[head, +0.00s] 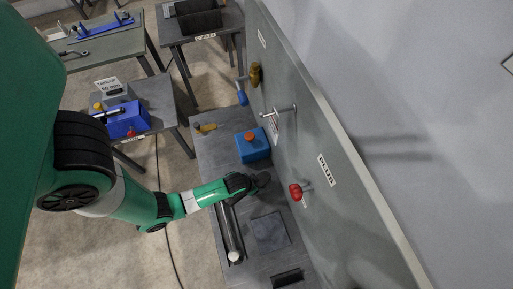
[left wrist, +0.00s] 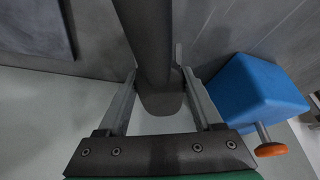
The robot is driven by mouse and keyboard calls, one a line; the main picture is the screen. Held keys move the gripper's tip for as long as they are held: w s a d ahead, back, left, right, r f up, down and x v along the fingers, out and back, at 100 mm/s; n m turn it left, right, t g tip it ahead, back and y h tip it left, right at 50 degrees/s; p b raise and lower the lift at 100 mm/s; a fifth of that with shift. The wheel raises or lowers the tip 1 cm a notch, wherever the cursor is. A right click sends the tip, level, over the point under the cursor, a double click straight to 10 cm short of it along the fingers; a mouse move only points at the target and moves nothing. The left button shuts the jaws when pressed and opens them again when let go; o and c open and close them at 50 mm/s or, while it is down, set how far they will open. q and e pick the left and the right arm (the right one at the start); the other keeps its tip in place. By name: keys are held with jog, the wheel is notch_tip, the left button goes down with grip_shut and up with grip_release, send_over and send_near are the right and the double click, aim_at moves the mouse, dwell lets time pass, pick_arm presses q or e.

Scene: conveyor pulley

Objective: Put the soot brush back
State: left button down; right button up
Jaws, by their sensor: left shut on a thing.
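My left gripper (head: 258,182) reaches in over the grey bench beside the wall panel. In the left wrist view its fingers (left wrist: 160,100) are shut on a dark grey, round-ended bar (left wrist: 150,45), which I take to be the soot brush. The bar runs away from the gripper toward the top of that view; no bristles can be made out. In the head view the held thing is small and dark against the gripper. My right gripper is not in view.
A grey tube (head: 231,228) with a white end and a dark square pad (head: 269,230) lie nearer. A red knob (head: 296,191) and a metal peg (head: 282,110) stick out from the panel.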

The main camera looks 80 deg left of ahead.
pick_arm(q)
jog(key=shift+w+a+f, duration=0.3)
jog(key=shift+a+f, duration=0.2)
jog(key=shift+f, duration=0.1)
jog(key=shift+a+f+b, duration=0.1)
jog(key=shift+f+b, duration=0.6)
jog(key=shift+f, duration=0.95)
jog(key=shift+f, duration=0.2)
jog(key=shift+c, duration=0.2)
grip_release()
